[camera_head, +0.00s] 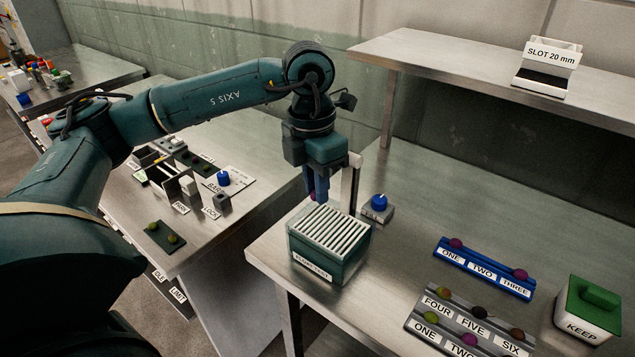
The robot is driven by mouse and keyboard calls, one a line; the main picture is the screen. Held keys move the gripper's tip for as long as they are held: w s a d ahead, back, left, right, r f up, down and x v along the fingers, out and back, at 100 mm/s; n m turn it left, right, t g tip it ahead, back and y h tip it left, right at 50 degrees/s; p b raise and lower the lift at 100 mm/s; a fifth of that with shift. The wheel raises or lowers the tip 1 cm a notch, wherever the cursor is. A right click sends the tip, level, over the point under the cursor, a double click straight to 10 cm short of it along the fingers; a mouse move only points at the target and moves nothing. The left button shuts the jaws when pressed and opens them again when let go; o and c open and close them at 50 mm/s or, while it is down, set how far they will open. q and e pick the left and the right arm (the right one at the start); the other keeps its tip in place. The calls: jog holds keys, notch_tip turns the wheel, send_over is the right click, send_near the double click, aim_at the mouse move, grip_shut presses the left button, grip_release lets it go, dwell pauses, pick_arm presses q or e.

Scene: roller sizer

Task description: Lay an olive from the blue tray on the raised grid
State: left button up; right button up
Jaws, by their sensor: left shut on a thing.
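The blue tray (485,268) on the right table is labelled ONE, TWO, THREE. A purple olive (456,244) sits behind ONE and another (520,274) behind THREE; none shows behind TWO. The raised grid (328,231) is a row of white slats on top of a green box near the table's left corner. My left gripper (316,194) points down just above the back left of the grid, shut on a small dark purple olive, mostly hidden between the fingers. Whether the olive touches the slats cannot be told. My right gripper is out of view.
A grey tray (452,340) with several olives lies in front of the blue tray. A green-lidded KEEP bin (588,308) stands at right. A blue-knobbed block (378,208) and an upright post (350,185) stand close behind the grid. The table between the grid and trays is clear.

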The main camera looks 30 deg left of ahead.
aim_at(317, 223)
pick_arm(q)
jog(key=shift+f+b, duration=0.35)
jog(key=shift+f, duration=0.4)
notch_tip(317, 223, down, 2)
jog(key=shift+b, duration=0.65)
jog(key=shift+f+b, duration=0.7)
jog(key=shift+f, duration=0.25)
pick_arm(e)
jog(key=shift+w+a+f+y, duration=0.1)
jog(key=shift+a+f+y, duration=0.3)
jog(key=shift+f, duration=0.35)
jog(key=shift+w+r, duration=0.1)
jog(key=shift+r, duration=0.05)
pick_arm(q)
jog(key=shift+b, duration=0.3)
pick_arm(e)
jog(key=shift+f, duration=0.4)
pick_arm(q)
jog(key=o, duration=1.1)
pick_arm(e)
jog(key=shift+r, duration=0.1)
